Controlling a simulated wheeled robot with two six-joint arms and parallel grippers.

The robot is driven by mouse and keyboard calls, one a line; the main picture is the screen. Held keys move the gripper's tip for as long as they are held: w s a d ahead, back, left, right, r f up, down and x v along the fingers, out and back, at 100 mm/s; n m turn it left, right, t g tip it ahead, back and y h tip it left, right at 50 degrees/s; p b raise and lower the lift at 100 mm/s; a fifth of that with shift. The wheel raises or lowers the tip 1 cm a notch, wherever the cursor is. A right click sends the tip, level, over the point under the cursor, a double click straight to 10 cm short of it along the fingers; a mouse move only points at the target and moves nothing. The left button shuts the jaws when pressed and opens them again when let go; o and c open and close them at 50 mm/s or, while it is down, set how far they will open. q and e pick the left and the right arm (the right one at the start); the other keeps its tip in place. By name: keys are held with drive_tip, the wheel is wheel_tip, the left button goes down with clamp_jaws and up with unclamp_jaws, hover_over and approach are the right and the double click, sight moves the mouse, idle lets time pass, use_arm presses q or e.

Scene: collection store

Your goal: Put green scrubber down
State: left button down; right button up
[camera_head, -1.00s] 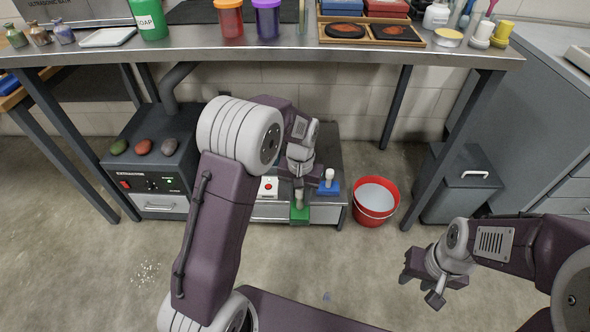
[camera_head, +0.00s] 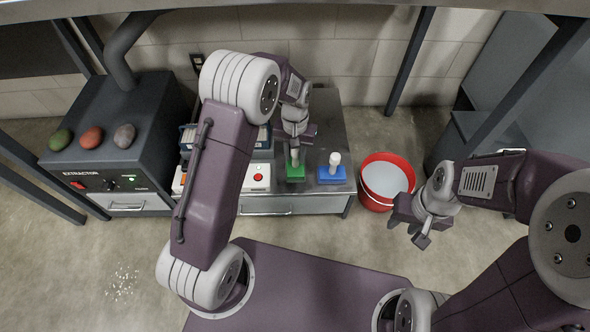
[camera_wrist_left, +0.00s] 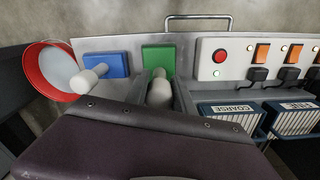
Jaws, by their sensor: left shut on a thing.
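The green scrubber (camera_head: 296,174) is a flat green block with a pale upright knob, on or just above the front part of the low grey bench (camera_head: 334,123). It also shows in the left wrist view (camera_wrist_left: 158,59). My left gripper (camera_head: 296,148) is shut on its knob from above; the fingertips are partly hidden. I cannot tell whether the block's underside touches the bench. The blue scrubber (camera_head: 331,177), with a white knob, stands just right of the green one and apart from it. My right gripper (camera_head: 408,229) is open and empty, over the floor.
A red bucket (camera_head: 378,205) stands on the floor right of the bench. A white switch panel (camera_head: 259,178) with a red button lies left of the green scrubber. Blue-rimmed baskets (camera_wrist_left: 222,106) sit behind it. A dark extractor (camera_head: 105,160) stands at left.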

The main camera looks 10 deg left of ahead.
sight(295, 166)
use_arm(q)
wheel_tip(295, 166, down, 5)
drive_tip(key=b, duration=0.2)
drive_tip(key=shift+b, duration=0.4)
drive_tip(key=shift+r, duration=0.2)
drive_tip(key=c, duration=1.1)
unclamp_jaws()
drive_tip(key=shift+f, duration=0.15)
wheel_tip(295, 166, up, 12)
drive_tip(key=p, duration=0.7)
drive_tip(key=shift+r+p, duration=0.2)
drive_tip(key=shift+p, duration=0.2)
drive_tip(key=shift+t, duration=0.6)
drive_tip(key=s+a, duration=0.1)
drive_tip(key=s, duration=0.4)
drive_tip(key=s+a+r, duration=0.1)
drive_tip(key=s+a, duration=0.1)
drive_tip(key=s, duration=0.4)
drive_tip(key=s+a+r, duration=0.1)
drive_tip(key=s, duration=0.5)
drive_tip(key=shift+s+a, duration=0.2)
drive_tip(key=shift+s, duration=0.05)
drive_tip(key=shift+r, duration=0.1)
